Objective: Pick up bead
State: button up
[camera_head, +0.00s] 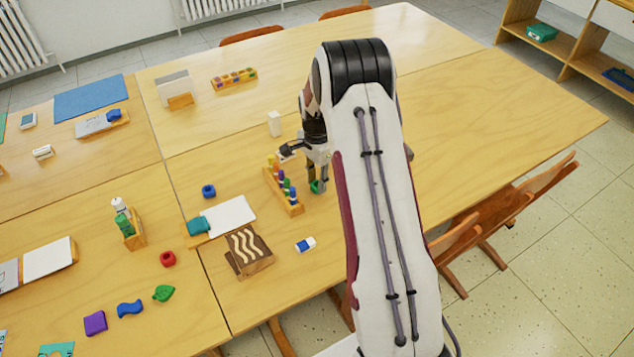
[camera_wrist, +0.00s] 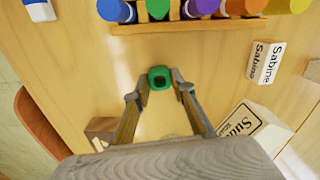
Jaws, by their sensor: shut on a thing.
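A green bead (camera_wrist: 160,78) with a dark hole sits between my gripper's fingertips (camera_wrist: 158,91) in the wrist view, and the gripper is shut on it. In the head view the green bead (camera_head: 315,187) shows low at my gripper (camera_head: 317,182), partly covered by the fingers. I cannot tell whether it touches the table. A blue bead (camera_head: 209,191) and a red bead (camera_head: 168,258) lie on the table to the left, apart from my gripper.
A wooden rack of colored markers (camera_head: 284,192) stands close left of my gripper. A white block marked "Sabine" (camera_wrist: 267,62) and another lettered block (camera_wrist: 252,126) are near. A blue-and-white eraser (camera_head: 305,244) lies in front. The table (camera_head: 480,115) right of the arm is clear.

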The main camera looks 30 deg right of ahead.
notch_tip(320, 180, up, 10)
dwell(0.6)
jog(key=shift+f, duration=0.1)
dwell(0.8)
